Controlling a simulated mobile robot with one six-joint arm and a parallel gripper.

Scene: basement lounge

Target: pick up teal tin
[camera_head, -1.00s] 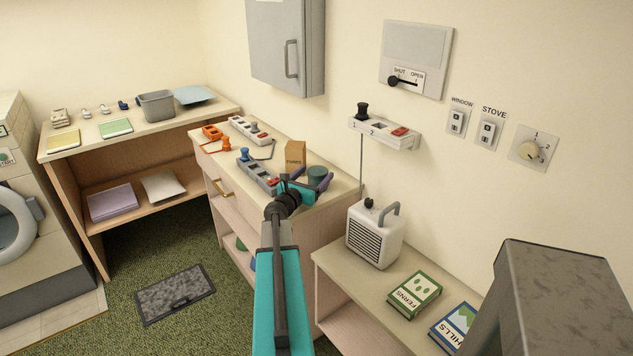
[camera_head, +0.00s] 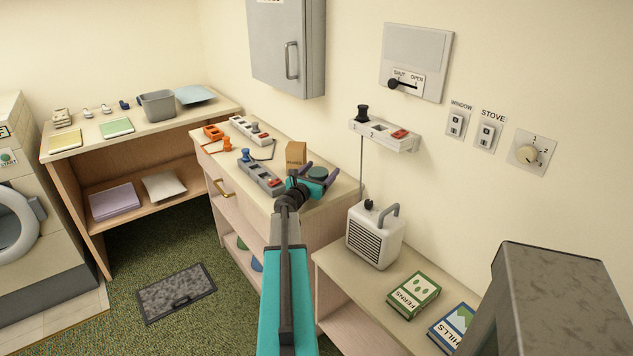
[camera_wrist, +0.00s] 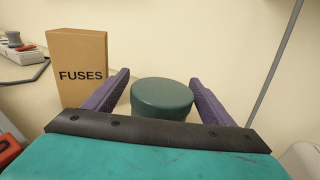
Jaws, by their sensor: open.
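The teal tin (camera_head: 318,174) is a short dark-teal cylinder on the cabinet's top, at its right end. In the wrist view the tin (camera_wrist: 162,97) stands upright between the two purple fingers of my gripper (camera_wrist: 160,92). Gaps show between the tin and the fingers, so the jaws are open around it and not closed on it. In the head view my gripper (camera_head: 320,173) reaches the tin from the front. The tin's lower part is hidden by my gripper's body in the wrist view.
A brown FUSES box (camera_wrist: 78,68) stands close left of the tin. A grey power strip (camera_head: 261,178) lies further left on the cabinet top (camera_head: 290,205). A thin rod (camera_wrist: 275,62) runs down the wall at right. A white heater (camera_head: 374,236) stands on the lower shelf.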

